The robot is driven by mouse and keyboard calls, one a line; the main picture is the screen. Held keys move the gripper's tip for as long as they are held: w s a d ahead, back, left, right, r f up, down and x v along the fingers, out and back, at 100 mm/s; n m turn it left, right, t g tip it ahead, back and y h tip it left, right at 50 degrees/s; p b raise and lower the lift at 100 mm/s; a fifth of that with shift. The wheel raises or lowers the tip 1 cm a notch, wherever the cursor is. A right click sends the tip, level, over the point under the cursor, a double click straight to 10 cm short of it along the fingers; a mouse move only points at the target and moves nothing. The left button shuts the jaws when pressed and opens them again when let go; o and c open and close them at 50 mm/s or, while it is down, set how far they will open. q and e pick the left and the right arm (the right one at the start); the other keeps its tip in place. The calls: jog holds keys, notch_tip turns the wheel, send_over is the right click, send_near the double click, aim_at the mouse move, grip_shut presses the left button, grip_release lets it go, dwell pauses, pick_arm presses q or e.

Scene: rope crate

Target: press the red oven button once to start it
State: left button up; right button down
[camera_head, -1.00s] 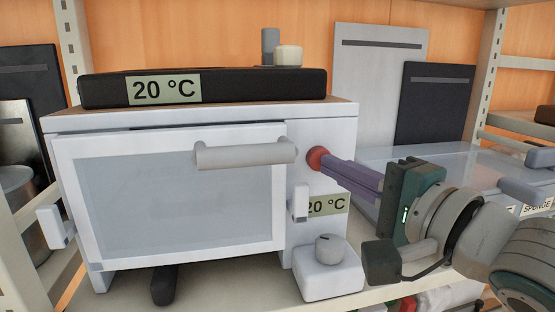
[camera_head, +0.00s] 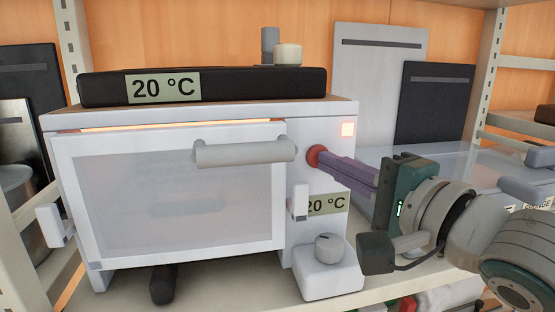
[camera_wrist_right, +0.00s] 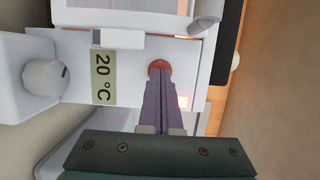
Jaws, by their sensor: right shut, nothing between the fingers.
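The white oven (camera_head: 75,120) stands on a shelf with its front door (camera_head: 180,190) facing me. The red button (camera_head: 317,155) is on the oven's front panel, right of the door handle. My right gripper (camera_head: 324,160) is shut and empty, its purple fingertips at the red button and seeming to touch it. In the right wrist view the fingertips (camera_wrist_right: 160,78) overlap the lower part of the red button (camera_wrist_right: 159,66). My left gripper is not in view.
A dial (camera_head: 329,248) and a small 20 °C display (camera_head: 328,204) sit below the button. A black scale-like unit (camera_head: 240,84) with a 20 °C display lies on top of the oven. Grey and dark panels (camera_head: 378,75) stand behind at right.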

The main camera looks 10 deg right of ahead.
jog(key=s+p, duration=0.3)
jog(key=s, duration=0.3)
dwell(0.4)
jog(key=shift+d, duration=0.1)
